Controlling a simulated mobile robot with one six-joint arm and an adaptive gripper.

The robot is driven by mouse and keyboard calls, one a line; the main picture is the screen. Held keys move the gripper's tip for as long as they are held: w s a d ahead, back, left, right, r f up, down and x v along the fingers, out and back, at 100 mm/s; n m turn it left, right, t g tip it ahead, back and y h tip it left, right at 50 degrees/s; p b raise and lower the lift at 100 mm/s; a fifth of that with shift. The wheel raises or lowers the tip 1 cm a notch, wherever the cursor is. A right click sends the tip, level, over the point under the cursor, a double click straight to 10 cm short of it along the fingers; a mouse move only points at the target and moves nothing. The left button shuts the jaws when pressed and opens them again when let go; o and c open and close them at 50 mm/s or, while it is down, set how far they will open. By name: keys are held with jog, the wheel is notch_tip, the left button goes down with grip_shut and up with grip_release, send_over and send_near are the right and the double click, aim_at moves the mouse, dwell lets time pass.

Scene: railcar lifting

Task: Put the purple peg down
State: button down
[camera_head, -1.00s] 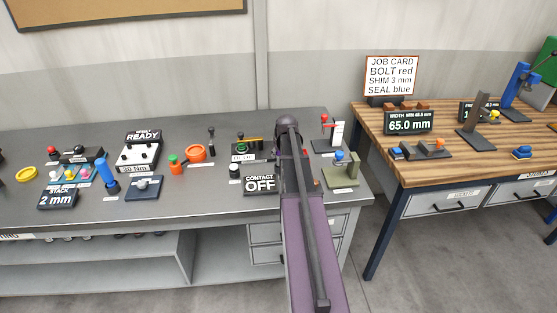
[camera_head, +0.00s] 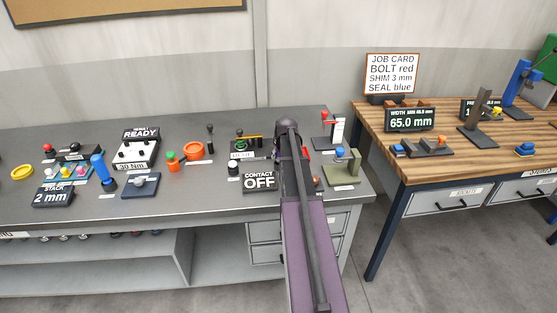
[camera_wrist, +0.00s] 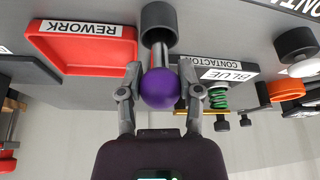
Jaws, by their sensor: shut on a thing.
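The purple peg (camera_wrist: 161,88) shows in the wrist view with a round purple head and a grey shank. The shank runs up to a dark cylinder (camera_wrist: 158,20); I cannot tell whether this is part of the peg or a thing behind it. My gripper (camera_wrist: 160,92) is shut on the purple head, one finger on each side. A red tray labelled REWORK (camera_wrist: 88,65) lies beside the peg, at its left in the wrist view. In the head view my arm hides the gripper and the peg.
Right of the peg in the wrist view are a CONTACTOR BLUE plate (camera_wrist: 228,70), a green spring (camera_wrist: 219,97) and an orange ring (camera_wrist: 286,91). In the head view a CONTACT OFF display (camera_head: 259,181) stands left of my arm, and a green stand (camera_head: 342,170) right of it.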

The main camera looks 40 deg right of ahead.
jog(key=shift+f, duration=0.25)
jog(key=shift+c, duration=1.3)
grip_release()
jog(key=shift+r, duration=0.15)
jog(key=p+v, duration=1.1)
jog(key=v, duration=0.1)
jog(key=shift+a, duration=0.1)
dwell(0.3)
